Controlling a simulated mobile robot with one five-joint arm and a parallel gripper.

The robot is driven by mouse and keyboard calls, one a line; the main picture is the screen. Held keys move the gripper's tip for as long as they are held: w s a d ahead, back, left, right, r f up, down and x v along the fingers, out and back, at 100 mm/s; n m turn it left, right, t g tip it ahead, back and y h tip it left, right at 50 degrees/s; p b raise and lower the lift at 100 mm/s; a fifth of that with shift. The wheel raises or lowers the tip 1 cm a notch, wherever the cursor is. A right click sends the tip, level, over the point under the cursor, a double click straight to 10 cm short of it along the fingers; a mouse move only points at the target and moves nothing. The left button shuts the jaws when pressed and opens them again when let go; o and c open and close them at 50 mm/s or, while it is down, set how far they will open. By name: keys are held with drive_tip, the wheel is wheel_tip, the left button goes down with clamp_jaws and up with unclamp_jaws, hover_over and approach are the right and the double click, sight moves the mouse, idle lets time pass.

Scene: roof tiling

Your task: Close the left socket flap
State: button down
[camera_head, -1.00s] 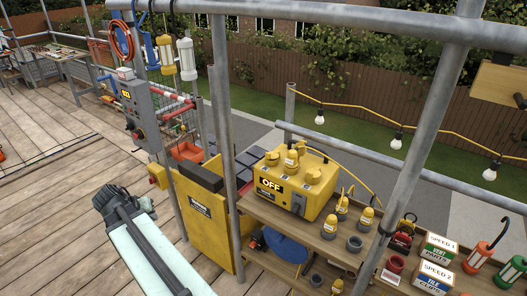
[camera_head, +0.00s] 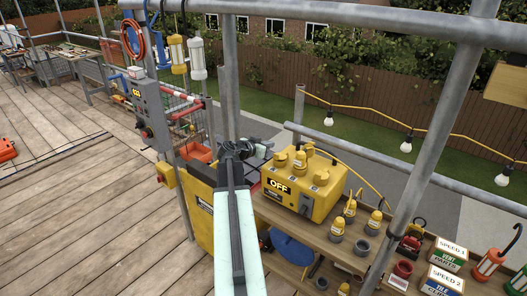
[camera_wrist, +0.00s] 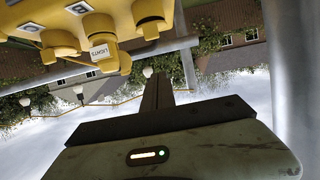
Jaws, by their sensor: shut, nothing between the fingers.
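The yellow power box (camera_head: 330,200) marked OFF stands on the wooden shelf, with several round yellow socket covers on top. The left cover (camera_head: 276,161) is at the box's left back corner; I cannot tell how far its flap is open. A labelled yellow plug (camera_head: 299,162) stands upright beside it. My gripper (camera_head: 238,150) is shut and empty, just left of the box and apart from it. In the wrist view, which is upside down, the shut fingers (camera_wrist: 157,88) point below the yellow box (camera_wrist: 60,25) and its plug (camera_wrist: 100,48).
A scaffold pole (camera_head: 228,85) rises close behind my gripper, and another pole (camera_head: 425,150) stands right of the box. A grey panel (camera_head: 150,115) is at the left.

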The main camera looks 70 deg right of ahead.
drive_tip(key=shift+s+d+f+b, duration=0.15)
drive_tip(key=shift+d+f+b, duration=0.4)
drive_tip(key=shift+f+b, duration=0.3)
drive_tip(key=shift+s+d+f+b, duration=0.1)
drive_tip(key=shift+d+f+b, duration=0.4)
drive_tip(key=shift+f+b, duration=0.35)
drive_tip(key=shift+s+d+f+b, duration=0.15)
drive_tip(key=shift+d+f+b, duration=0.5)
drive_tip(key=shift+f, duration=0.35)
drive_tip(key=shift+a, duration=0.1)
